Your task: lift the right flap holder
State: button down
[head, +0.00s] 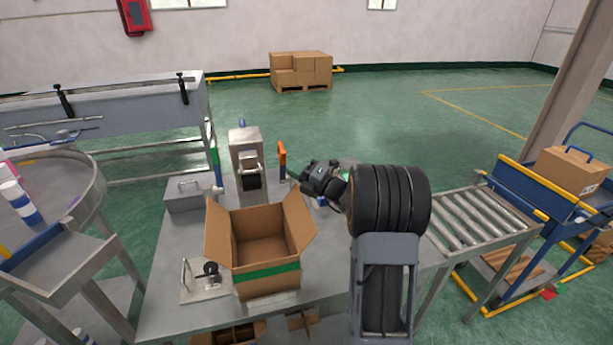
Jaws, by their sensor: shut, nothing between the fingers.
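An open cardboard box (265,281) with a green band stands on the grey metal table (170,315). Its left flap (217,232) and right flap (298,222) spread outward. My gripper (297,178) is shut and empty, just beyond and above the top of the right flap. An upright orange-handled piece (282,154) stands behind the box, close to my gripper. I cannot tell whether it is the right flap holder. No other flap holder shows clearly; my arm hides part of the table right of the box.
A grey metal device (246,156) stands behind the box, and a grey lidded case (188,194) is at back left. A plate with a wire frame (205,288) lies left of the box. A roller conveyor (480,222) runs off to the right.

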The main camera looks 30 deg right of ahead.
aim_at(283, 155)
jog(key=shift+w+d+r, duration=0.2)
jog(key=shift+w+r, duration=0.1)
jog(key=shift+w, duration=0.4)
jog(key=shift+w+d+r, duration=0.2)
jog(key=shift+w+r, duration=0.05)
jog(key=shift+w, duration=0.4)
jog(key=shift+r+p, duration=0.1)
jog(key=shift+p, duration=0.35)
